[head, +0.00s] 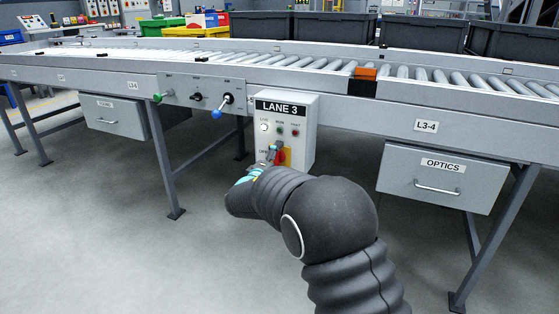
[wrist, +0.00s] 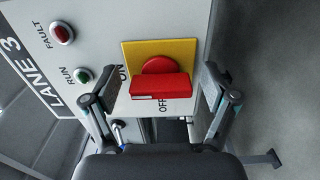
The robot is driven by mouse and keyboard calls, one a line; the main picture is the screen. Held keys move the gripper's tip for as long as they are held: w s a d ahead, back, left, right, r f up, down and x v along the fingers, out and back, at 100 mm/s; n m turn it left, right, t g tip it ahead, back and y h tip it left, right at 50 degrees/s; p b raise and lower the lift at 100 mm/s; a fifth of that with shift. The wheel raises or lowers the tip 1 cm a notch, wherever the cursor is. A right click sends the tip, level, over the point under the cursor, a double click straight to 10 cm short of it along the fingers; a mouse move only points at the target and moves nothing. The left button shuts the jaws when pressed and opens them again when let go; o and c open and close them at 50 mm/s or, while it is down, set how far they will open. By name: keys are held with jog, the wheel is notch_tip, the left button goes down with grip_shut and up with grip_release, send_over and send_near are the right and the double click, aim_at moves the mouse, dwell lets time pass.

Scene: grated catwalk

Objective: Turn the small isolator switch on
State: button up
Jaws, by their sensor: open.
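The isolator switch is a red handle (wrist: 160,88) on a yellow plate (wrist: 188,50), on the front of the LANE 3 box (head: 308,130). In the wrist view, OFF is printed just below the handle, and ON is at its left, partly hidden by a finger. The handle's block lies crosswise, near the OFF word; I cannot tell its exact setting. My gripper (wrist: 162,100) is open, with one finger on each side of the handle and gaps visible. In the head view, my wrist partly hides the switch (head: 278,153) and gripper.
A green RUN lamp (wrist: 82,76) and red FAULT lamp (wrist: 62,33) sit beside the switch. A panel with knobs (head: 200,95) is left of the box. The roller conveyor (head: 330,62) runs above; an OPTICS drawer (head: 440,178) hangs at right. The floor in front is clear.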

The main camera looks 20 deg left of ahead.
jog(key=shift+s, duration=0.1)
jog(key=s+a, duration=0.1)
jog(key=s, duration=1)
jog(key=shift+s, duration=0.4)
